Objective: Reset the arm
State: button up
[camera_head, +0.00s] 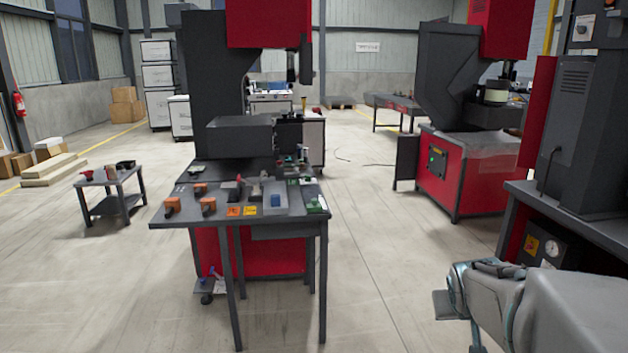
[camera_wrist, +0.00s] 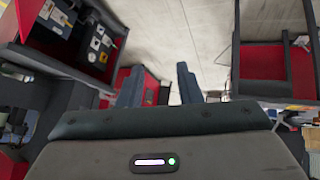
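My arm is folded at the lower right of the head view, and the gripper end there is partly cut off and hard to make out. In the wrist view my gripper (camera_wrist: 158,88) shows two dark fingers standing well apart, with only bare floor and a bit of red machine behind them. Nothing is held between the fingers. A small green light glows on the wrist housing below them.
A dark worktable (camera_head: 240,222) with small orange and grey parts stands ahead, in front of a red and black press (camera_head: 268,22). A small side table (camera_head: 112,184) is at left. A red machine (camera_head: 461,180) and a dark bench (camera_head: 575,238) are at right. Open floor (camera_head: 385,250) lies between.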

jog(key=s+a+r+n+g+y+p, duration=0.1)
jog(key=s+a+g+y+p, duration=0.1)
jog(key=s+a, duration=0.4)
jog(key=s+a+r+g+y+p, duration=0.2)
jog(key=s+a, duration=0.5)
jog(key=a, duration=0.4)
jog(key=shift+s+r+n+p, duration=0.25)
jog(key=shift+n+p, duration=0.15)
jog(key=shift+p, duration=0.5)
jog(key=shift+w, duration=0.25)
